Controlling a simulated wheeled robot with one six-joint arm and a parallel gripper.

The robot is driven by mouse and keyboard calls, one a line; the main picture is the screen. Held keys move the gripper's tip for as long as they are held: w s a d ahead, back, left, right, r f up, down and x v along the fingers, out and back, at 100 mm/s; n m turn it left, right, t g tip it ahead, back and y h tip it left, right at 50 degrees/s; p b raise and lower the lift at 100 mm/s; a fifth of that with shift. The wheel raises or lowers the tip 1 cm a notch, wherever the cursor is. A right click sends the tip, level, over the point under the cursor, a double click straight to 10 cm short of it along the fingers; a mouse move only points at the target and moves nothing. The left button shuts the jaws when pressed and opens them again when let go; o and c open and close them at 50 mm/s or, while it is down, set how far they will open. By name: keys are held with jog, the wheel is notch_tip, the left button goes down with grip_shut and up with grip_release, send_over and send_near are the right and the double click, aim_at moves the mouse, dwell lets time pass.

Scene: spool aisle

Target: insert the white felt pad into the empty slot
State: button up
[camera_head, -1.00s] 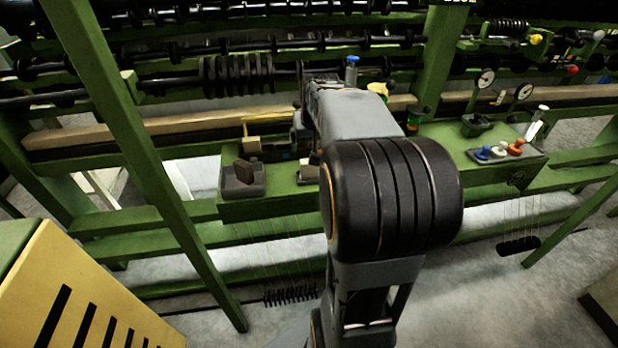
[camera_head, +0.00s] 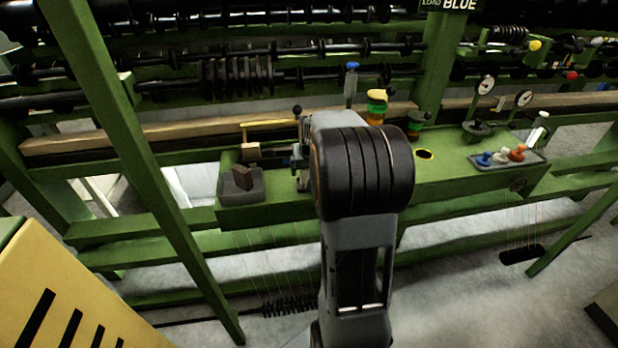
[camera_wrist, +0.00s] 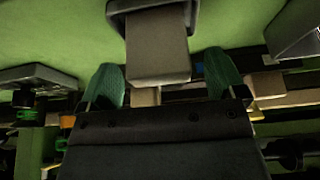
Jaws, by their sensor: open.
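In the wrist view a pale, off-white block, seemingly the white felt pad (camera_wrist: 157,50), juts from a dark-rimmed holder (camera_wrist: 117,12) on the green bench. My gripper (camera_wrist: 163,72) is open, with one green fingertip on each side of the pad. Gaps show between the pad and both fingertips. How deep the pad sits in the holder is hidden, and I cannot tell whether the holder is the slot. In the head view my arm hides most of the gripper and this spot.
A grey tray (camera_head: 258,194) with a brown block (camera_head: 243,178) stands on the left of the green bench (camera_head: 450,172). A light block (camera_head: 250,151) sits behind it. Right are a colored spool stack (camera_head: 377,106), a tray of colored knobs (camera_head: 480,166) and gauges (camera_head: 485,86).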

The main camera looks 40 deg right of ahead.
jog(key=shift+w+f, duration=0.1)
jog(key=shift+f, duration=0.1)
jog(key=shift+c, duration=0.2)
jog(key=c, duration=1)
jog(key=shift+c, duration=0.2)
jog(key=shift+r, duration=0.15)
